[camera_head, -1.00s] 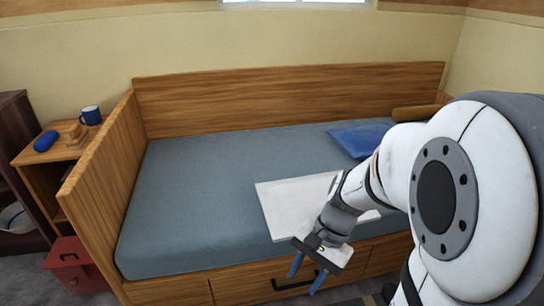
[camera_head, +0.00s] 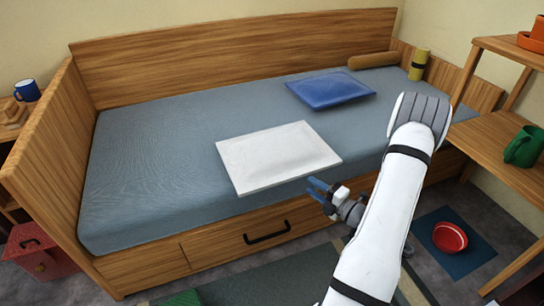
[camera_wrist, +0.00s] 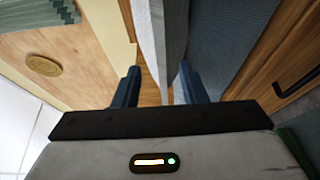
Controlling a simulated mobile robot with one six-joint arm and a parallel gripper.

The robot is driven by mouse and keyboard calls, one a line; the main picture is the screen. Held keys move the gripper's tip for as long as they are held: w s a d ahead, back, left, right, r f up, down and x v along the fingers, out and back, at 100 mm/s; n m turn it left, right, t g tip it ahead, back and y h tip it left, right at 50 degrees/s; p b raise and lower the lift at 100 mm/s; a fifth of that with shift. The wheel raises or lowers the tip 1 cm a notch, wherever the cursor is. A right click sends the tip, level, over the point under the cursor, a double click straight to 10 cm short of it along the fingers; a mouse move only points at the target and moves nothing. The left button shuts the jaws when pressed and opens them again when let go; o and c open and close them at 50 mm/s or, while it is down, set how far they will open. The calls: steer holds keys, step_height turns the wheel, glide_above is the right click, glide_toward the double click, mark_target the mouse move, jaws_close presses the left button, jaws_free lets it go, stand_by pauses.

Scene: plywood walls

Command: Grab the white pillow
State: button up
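The white pillow (camera_head: 278,155) lies flat on the blue-grey mattress near the bed's front edge. My gripper (camera_head: 318,189) is just in front of the pillow's right front corner, with its blue fingers pointing towards the bed. In the wrist view my gripper (camera_wrist: 157,88) is open, with a gap between its fingers. A pale grey-white edge, seemingly the pillow (camera_wrist: 168,35), shows ahead of the gap. I cannot tell whether it reaches between the fingers; no contact is clear.
A blue pillow (camera_head: 330,90) lies behind the white one, with a brown bolster (camera_head: 374,61) at the far right. The bed's drawer front has a black handle (camera_head: 267,233). A wooden shelf (camera_head: 500,150) stands at right; a red bowl (camera_head: 449,237) is on a floor mat.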

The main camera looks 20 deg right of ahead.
mark_target(299, 177)
steer(key=b+x, duration=0.3)
steer(key=x, duration=0.4)
steer(key=shift+d+f, duration=0.15)
steer(key=shift+f, duration=0.05)
steer(key=shift+w+r, duration=0.1)
steer(key=shift+w, duration=0.25)
jaws_close()
